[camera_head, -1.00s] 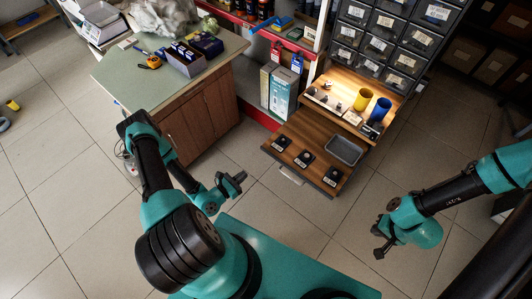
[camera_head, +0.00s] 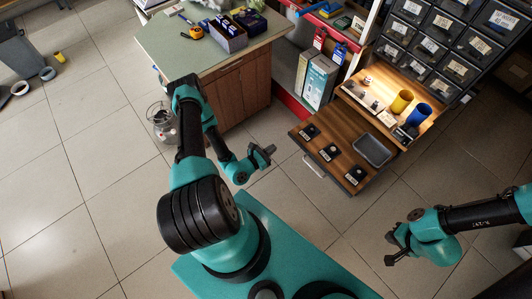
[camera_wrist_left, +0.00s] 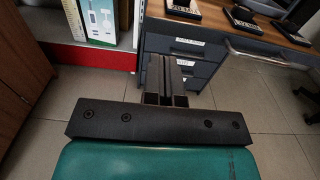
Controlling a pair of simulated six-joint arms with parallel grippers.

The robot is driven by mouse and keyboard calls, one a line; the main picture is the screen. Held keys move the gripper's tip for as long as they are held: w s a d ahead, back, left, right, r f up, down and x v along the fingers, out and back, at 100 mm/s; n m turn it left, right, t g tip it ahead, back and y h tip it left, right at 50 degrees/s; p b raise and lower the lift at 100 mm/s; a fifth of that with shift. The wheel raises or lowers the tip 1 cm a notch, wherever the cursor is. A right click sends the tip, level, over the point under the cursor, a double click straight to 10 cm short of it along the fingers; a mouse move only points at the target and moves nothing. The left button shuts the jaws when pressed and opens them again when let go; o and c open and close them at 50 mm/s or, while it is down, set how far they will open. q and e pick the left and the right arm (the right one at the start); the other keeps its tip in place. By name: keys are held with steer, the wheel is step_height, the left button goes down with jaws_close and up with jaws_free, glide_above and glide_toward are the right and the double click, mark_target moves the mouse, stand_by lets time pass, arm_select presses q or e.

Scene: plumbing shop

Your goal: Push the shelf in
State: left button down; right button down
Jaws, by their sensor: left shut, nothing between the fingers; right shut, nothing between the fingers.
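The shelf (camera_head: 339,162) is a wooden pull-out board that sticks out from the lit shelving unit in the head view. It carries several small dark items with labels and a grey tray (camera_head: 371,150). A metal handle (camera_head: 313,167) shows on its front edge. In the left wrist view the shelf's edge and handle (camera_wrist_left: 262,54) are at the upper right. My left gripper (camera_head: 268,153) is shut and empty, to the left of the shelf and apart from it. It also shows in the left wrist view (camera_wrist_left: 162,75). My right gripper (camera_head: 388,250) is shut and empty, in front and to the right of the shelf.
A green-topped workbench (camera_head: 208,50) stands at the back left with boxes on it. Above the shelf are yellow (camera_head: 401,101) and blue (camera_head: 418,114) cups and black drawers (camera_head: 440,45).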

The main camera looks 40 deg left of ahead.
mark_target(291, 136)
arm_select(q)
steer(key=x, duration=0.9)
steer(key=shift+w, duration=0.1)
